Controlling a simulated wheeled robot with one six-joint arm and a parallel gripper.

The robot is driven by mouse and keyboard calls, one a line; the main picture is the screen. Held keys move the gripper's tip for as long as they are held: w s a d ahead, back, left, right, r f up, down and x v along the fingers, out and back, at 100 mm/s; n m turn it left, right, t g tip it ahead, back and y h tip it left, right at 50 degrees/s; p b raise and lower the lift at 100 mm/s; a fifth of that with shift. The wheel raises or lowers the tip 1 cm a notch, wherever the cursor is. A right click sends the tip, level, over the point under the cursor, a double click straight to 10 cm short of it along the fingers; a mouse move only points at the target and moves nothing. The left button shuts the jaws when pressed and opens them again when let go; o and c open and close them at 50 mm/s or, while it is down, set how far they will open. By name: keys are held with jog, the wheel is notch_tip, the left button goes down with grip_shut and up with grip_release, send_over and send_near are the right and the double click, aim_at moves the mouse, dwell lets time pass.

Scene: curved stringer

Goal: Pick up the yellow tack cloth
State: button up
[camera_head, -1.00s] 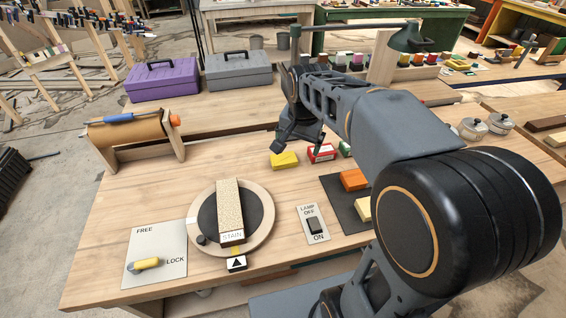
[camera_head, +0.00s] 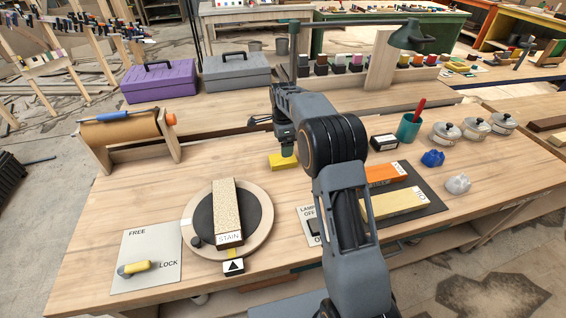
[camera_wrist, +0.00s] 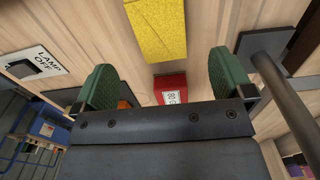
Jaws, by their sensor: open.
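The yellow tack cloth (camera_head: 283,163) is a flat, block-like yellow piece on the workbench, behind and right of the round turntable. In the wrist view the cloth (camera_wrist: 157,28) shows a speckled top with a crease, at the top centre. My gripper (camera_head: 287,149) is just above the cloth in the head view and partly covers it. In the wrist view my gripper (camera_wrist: 161,80) is open and empty, its green finger pads wide apart. The cloth lies ahead of the gap between them; I cannot tell whether anything touches.
A red box (camera_wrist: 171,88) lies close by, between the pads in the wrist view. The lamp switch plate (camera_wrist: 36,66) is to the left. The turntable (camera_head: 262,222) is in front.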

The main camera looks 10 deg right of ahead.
jog(key=shift+f, duration=3.95)
jog(key=shift+c, duration=0.2)
jog(key=c, duration=1)
jog(key=shift+r, duration=0.1)
jog(key=shift+r, duration=0.65)
jog(key=s+d+r, duration=0.2)
jog(key=s+r, duration=0.2)
jog(key=s+d+r, duration=0.3)
jog(key=s+d+r+b, duration=0.1)
jog(key=s+d+r, duration=0.2)
jog(key=s+r, duration=0.1)
jog(key=shift+s+r, duration=0.3)
jog(key=shift+s, duration=0.05)
